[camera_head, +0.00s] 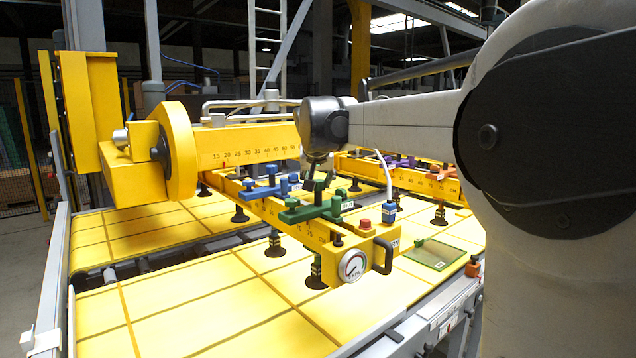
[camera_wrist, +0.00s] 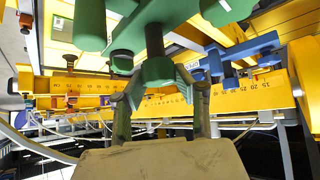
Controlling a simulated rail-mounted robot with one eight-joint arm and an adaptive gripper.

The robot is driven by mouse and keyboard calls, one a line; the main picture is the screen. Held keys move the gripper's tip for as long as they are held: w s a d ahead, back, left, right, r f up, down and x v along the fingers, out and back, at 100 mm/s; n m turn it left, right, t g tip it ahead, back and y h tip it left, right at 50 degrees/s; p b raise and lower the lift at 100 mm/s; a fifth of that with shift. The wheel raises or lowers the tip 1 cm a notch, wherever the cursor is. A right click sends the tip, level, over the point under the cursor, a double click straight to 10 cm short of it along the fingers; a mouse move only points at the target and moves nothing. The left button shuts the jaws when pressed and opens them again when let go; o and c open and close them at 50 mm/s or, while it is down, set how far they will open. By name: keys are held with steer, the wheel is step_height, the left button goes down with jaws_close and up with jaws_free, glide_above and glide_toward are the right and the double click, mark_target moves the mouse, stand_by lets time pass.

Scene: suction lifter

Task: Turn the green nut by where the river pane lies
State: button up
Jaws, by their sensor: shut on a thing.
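The green nut (camera_head: 318,187) stands on top of the green clamp (camera_head: 306,212), which sits across the yellow lifter beam. In the wrist view the green nut (camera_wrist: 160,72) is between my two fingers. My gripper (camera_head: 317,172) points down from above and is shut on the nut; in the wrist view my gripper (camera_wrist: 163,88) has one finger on each side of it. The river pane (camera_head: 433,254), a small greenish see-through sheet with a pale mark, lies flat on the yellow table, right of the beam's near end.
A blue clamp (camera_head: 268,187) sits farther back on the same beam, close to the green one. A gauge (camera_head: 352,265) and a dark handle (camera_head: 383,256) are at the near end. Suction cups (camera_head: 275,245) hang below. The yellow table (camera_head: 215,310) is clear at the front.

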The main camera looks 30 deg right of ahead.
steer(key=m+g+h, duration=0.1)
steer(key=m, duration=0.1)
steer(key=m+g+h, duration=0.2)
steer(key=m, duration=0.1)
steer(key=shift+m, duration=0.3)
steer(key=m+g, duration=0.2)
steer(key=m+g+h+p, duration=0.1)
steer(key=m+g, duration=0.1)
steer(key=m, duration=0.1)
steer(key=shift+h, duration=0.3)
steer(key=m+g+p, duration=0.2)
steer(key=m+g, duration=0.2)
steer(key=m, duration=0.1)
steer(key=shift+m, duration=0.4)
steer(key=shift+s+m+g+y+p, duration=0.1)
steer(key=shift+m+g+y+p, duration=1.1)
steer(key=shift+m+g+p, duration=0.65)
steer(key=shift+m+t, duration=0.35)
steer(key=o, duration=1.2)
steer(key=shift+c, duration=0.2)
steer(key=shift+f, duration=0.1)
